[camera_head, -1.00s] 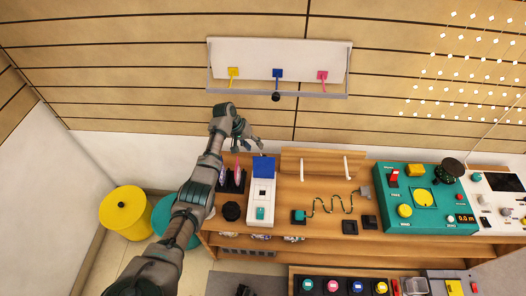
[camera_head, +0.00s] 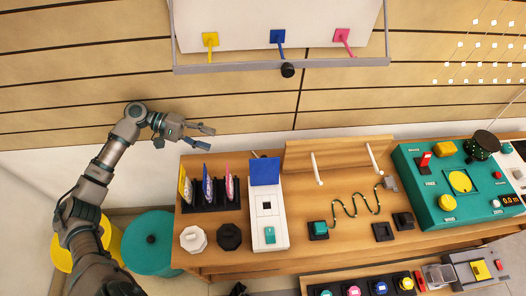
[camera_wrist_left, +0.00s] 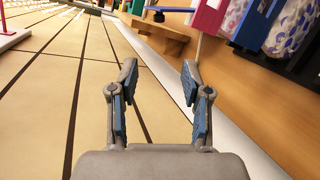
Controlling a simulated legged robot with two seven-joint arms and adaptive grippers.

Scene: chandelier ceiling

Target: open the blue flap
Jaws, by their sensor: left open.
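The blue flap (camera_head: 265,172) is at the back end of a white upright-faced box (camera_head: 267,222) on the wooden workbench. It looks raised at an angle; its exact angle is unclear. The box front has a dark square opening and a teal button (camera_head: 269,235). My left gripper (camera_head: 203,134) is open and empty, in the air behind and left of the box, apart from the flap. In the left wrist view its two fingers (camera_wrist_left: 158,80) are spread with nothing between them. My right gripper is not in view.
Left of the box stands a black rack (camera_head: 212,197) with several pouches, and a dark knob (camera_head: 229,236). A wooden shelf piece with white handles (camera_head: 317,168) is right. A board with coloured levers (camera_head: 277,40) hangs above. A teal console (camera_head: 460,184) is far right.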

